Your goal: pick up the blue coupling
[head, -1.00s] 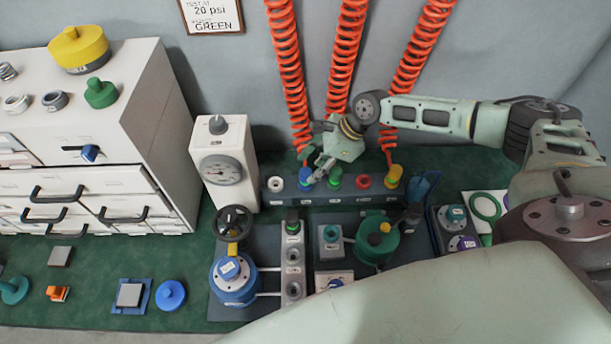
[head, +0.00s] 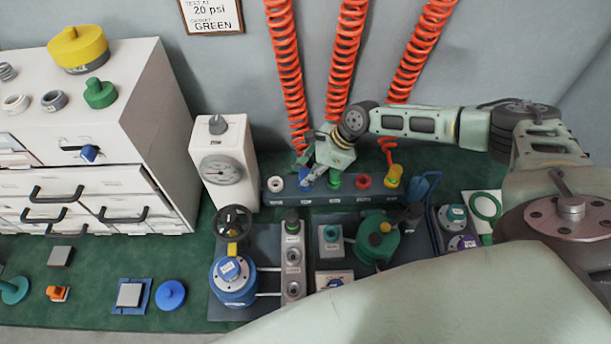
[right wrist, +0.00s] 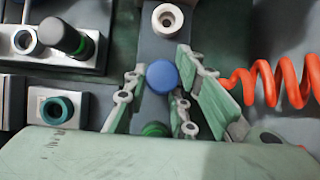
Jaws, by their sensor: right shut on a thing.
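The blue coupling (head: 306,181) is at the dark rack (head: 285,198), between a white coupling and a green one. In the right wrist view its round blue top (right wrist: 162,77) shows between the two fingers. My right gripper (head: 306,167) reaches down to it from above, and the wrist view shows the fingers (right wrist: 160,88) closed in on both its sides. The gripper partly hides the coupling in the head view. I cannot tell whether the coupling is lifted off the rack. My left gripper is not in view.
The white coupling (head: 275,183), green coupling (head: 335,180), red coupling (head: 363,181) and yellow coupling (head: 393,175) line the rack. A white gauge box (head: 222,165) stands close left. Orange coiled hoses (head: 287,80) hang behind. Valve fixtures (head: 232,282) stand in front.

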